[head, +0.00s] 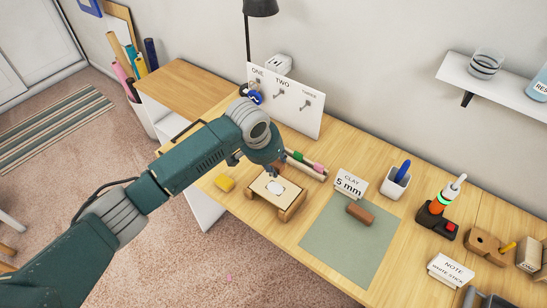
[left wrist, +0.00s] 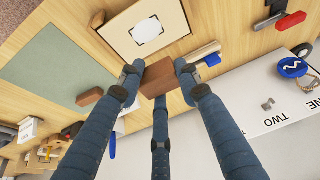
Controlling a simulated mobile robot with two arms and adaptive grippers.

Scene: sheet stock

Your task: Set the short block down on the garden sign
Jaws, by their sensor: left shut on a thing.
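My left gripper (head: 266,160) is shut on a small brown block, the short block (left wrist: 157,78), seen between its fingers in the left wrist view. In the head view the arm and gripper largely hide the block. A pale board with a white patch (head: 264,186), which I take for the garden sign, rests across wooden supports on the table. It also shows in the left wrist view (left wrist: 128,38). The gripper is above and near its far edge; the block appears apart from it. My right gripper is not in view.
Another brown block (head: 360,213) lies on the green mat (head: 340,245). A yellow piece (head: 225,183) is left of the board. The clay card (head: 350,185) and a pen cup (head: 395,183) are to the right.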

